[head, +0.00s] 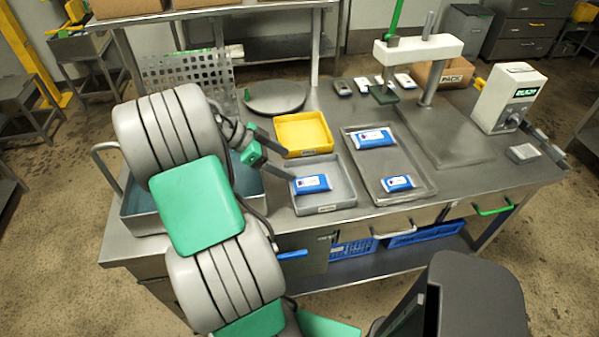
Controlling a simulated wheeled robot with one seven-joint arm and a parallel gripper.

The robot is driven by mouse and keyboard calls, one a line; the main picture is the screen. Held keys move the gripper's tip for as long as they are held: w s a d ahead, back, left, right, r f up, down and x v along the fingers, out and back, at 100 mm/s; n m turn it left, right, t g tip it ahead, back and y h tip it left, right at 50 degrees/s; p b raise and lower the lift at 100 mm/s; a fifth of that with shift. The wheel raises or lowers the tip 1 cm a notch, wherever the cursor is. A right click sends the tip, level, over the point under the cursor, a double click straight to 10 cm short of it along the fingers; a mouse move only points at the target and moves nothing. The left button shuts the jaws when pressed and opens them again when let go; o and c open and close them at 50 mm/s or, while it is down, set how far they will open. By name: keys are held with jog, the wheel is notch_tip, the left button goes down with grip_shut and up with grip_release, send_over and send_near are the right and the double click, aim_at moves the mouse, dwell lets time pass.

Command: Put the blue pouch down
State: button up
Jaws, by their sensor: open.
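A blue and white pouch (313,184) lies flat in the small grey tray (345,199) at the middle of the bench. My gripper (291,166) is open and empty, with its fingers pointing right over the left part of this tray. The lower fingertip is close to the pouch's upper left corner in the picture; I cannot tell whether they touch. Two similar blue and white pouches, a larger one (372,138) and a smaller one (398,183), lie in the wider metal tray (418,190) to the right.
A yellow tray (318,151) sits behind the grey tray. A water-filled basin (150,212) is at left, partly behind my arm. A sealing press (415,50) with a green lever and a white meter box (508,97) stand at the right. Several small packs lie at the back.

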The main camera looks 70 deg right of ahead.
jog(key=w+a+r+n+t, duration=0.2)
jog(key=w+a+n+t, duration=0.1)
jog(key=w+a+n, duration=0.4)
jog(key=w+a+r+n+t, duration=0.3)
jog(key=w+a+n, duration=0.2)
jog(key=w+a, duration=0.3)
jog(key=w+a+n+t+y, duration=0.1)
jog(key=a+n+t+y, duration=0.3)
jog(key=a+n, duration=1.4)
jog(key=a+t, duration=0.1)
jog(key=a, duration=0.9)
jog(key=shift+w+t+y, duration=0.15)
jog(key=shift+t+y, duration=0.15)
jog(key=shift+f, duration=0.1)
